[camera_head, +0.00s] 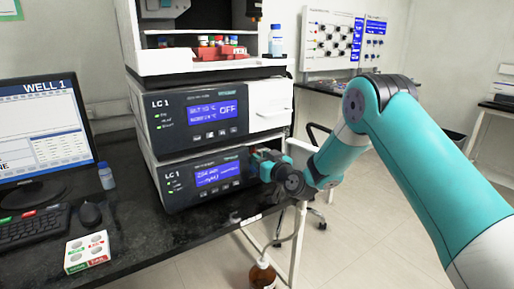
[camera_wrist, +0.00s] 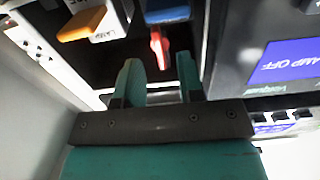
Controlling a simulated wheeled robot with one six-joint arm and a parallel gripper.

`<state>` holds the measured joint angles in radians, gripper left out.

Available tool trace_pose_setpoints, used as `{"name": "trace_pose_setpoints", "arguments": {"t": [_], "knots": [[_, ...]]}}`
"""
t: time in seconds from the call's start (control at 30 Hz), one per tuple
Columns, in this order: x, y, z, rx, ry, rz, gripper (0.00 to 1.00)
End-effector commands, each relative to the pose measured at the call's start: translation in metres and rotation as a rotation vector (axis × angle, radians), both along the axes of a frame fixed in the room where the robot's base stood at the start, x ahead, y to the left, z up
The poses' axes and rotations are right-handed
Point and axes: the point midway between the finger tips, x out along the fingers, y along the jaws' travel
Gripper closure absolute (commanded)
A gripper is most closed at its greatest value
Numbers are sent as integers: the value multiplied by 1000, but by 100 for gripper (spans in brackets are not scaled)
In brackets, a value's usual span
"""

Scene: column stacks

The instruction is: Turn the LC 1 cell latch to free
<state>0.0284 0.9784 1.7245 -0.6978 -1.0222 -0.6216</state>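The lower LC 1 unit (camera_head: 205,180) sits on the black bench under a second LC 1 unit (camera_head: 210,115). My gripper (camera_head: 258,163) is at the right part of the lower unit's front, hiding what is there. I cannot read which lever is the cell latch.
A white label reading LAMP (camera_wrist: 112,24) is beside the orange lever. A blue screen reading LAMP OFF (camera_wrist: 288,61) is close at right. The bench holds a monitor (camera_head: 45,135), a small bottle (camera_head: 107,177) and a white box (camera_head: 87,252). Open floor lies right of the bench.

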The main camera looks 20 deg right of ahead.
Motion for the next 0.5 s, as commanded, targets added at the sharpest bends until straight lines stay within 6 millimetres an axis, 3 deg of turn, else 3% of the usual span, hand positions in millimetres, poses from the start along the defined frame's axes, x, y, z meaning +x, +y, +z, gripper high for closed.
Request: {"name": "trace_pose_setpoints", "arguments": {"t": [0.2, 0.5], "knots": [[21, 7, 0, 0, 0, 1, 65], [24, 8, -1, 1, 1, 0, 65]]}}
